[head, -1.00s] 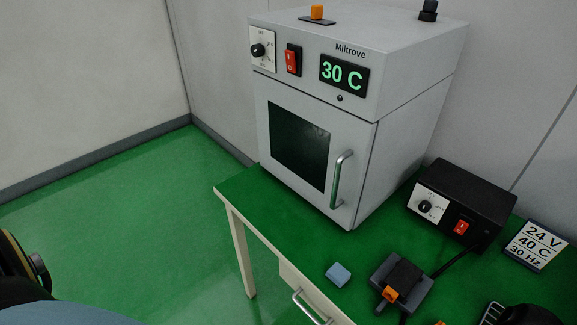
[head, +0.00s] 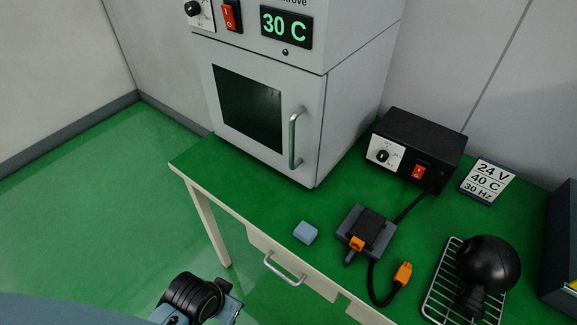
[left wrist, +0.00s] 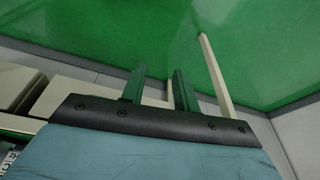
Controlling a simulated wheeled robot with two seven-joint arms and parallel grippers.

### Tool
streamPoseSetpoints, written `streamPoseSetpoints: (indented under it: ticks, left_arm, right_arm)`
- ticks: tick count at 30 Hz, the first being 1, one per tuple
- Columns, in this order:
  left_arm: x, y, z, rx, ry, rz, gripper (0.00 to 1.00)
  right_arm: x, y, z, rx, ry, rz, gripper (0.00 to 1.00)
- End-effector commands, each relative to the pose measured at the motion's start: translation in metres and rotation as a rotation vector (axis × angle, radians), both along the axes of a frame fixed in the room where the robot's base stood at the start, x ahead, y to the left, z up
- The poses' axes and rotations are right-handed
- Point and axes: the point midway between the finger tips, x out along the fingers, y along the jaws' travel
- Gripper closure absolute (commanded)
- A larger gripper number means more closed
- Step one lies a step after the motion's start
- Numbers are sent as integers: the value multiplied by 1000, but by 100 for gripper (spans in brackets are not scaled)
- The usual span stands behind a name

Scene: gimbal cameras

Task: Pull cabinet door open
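The white cabinet (head: 351,105) stands on the green-topped table. Its front door (head: 305,160) has a dark window and appears closed. A vertical metal handle (head: 294,138) is on the door's right side. In the head view, part of my left arm (head: 190,296) shows at the bottom, below and apart from the door; its fingertips cannot be made out there. In the left wrist view, my left gripper (left wrist: 160,72) has its two green fingers apart with nothing between them. The cabinet door does not show in that view. My right gripper is not in view.
The table (head: 204,163) has a drawer with a metal handle (head: 284,269). On it are a blue block (head: 305,232), a grey device (head: 366,232), a black power unit (head: 417,150), a sign (head: 487,182) and a wire rack (head: 438,290) under a black round object (head: 488,265). Open floor lies left.

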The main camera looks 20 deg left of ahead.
Motion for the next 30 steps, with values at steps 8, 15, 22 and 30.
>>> streamPoseSetpoints:
  ticks: [8,15,22,30]
  left_arm:
    - [29,-7,90,-39,-188,-4,70]
    - [91,-25,140,-114,-542,-18,70]
    - [141,-38,180,-177,-882,-19,70]
    - [171,-44,224,-227,-1220,-2,70]
  right_arm:
    - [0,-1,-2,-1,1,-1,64]
    - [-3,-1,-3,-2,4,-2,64]
    - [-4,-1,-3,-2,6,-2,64]
    - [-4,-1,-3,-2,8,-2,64]
